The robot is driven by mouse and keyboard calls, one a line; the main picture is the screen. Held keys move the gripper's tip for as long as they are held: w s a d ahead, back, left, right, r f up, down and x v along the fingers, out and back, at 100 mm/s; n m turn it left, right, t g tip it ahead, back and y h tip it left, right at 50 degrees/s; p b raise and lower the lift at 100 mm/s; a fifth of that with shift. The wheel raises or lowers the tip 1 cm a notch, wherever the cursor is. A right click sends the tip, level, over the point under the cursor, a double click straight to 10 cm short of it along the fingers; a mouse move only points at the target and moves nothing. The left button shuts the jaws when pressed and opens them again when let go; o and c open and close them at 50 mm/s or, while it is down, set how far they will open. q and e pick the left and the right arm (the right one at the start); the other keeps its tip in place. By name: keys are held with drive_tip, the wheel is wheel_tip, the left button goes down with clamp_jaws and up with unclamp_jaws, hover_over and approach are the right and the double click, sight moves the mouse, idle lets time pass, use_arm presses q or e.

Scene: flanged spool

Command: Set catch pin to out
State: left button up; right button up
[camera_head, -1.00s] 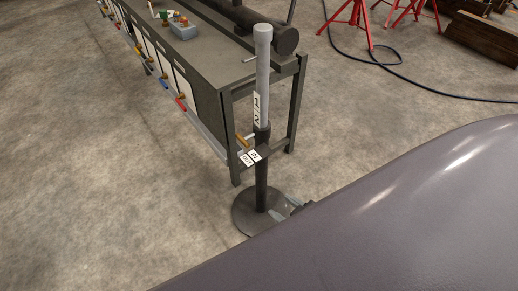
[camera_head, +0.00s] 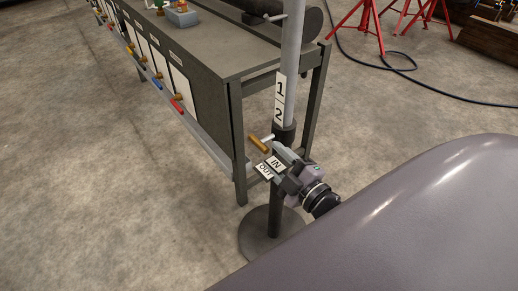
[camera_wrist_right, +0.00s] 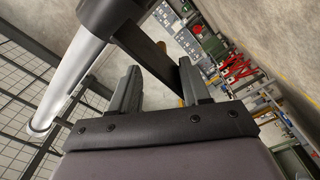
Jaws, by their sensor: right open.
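The catch pin has a brass-coloured handle (camera_head: 258,143) with a silver rod, and it sticks out sideways from the stand's dark collar. The white IN plate (camera_head: 276,163) and OUT plate (camera_head: 264,172) sit just below it. I cannot tell the pin's depth in the collar. My right gripper (camera_head: 285,167) is open beside the plates, right of and below the handle, and seems apart from it. Its two fingers (camera_wrist_right: 158,88) show in the right wrist view, with a dark stand part beyond; a small orange piece behind one finger is mostly hidden. My left gripper is not in view.
The stand's pale tube (camera_head: 291,45) rises above the collar from a round base (camera_head: 255,240). A grey bench (camera_head: 215,50) stands close behind and left. Red stands (camera_head: 367,25) and a black hose (camera_head: 430,95) lie farther back. Floor at left is clear.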

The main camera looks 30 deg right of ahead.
sight(260, 144)
drive_tip(key=shift+w+a+b, duration=0.15)
drive_tip(key=shift+w+b, duration=0.15)
drive_tip(key=shift+w, duration=1.4)
drive_tip(key=shift+w+a+b, duration=0.1)
drive_tip(key=shift+w+b, duration=0.15)
drive_tip(key=shift+w, duration=1.4)
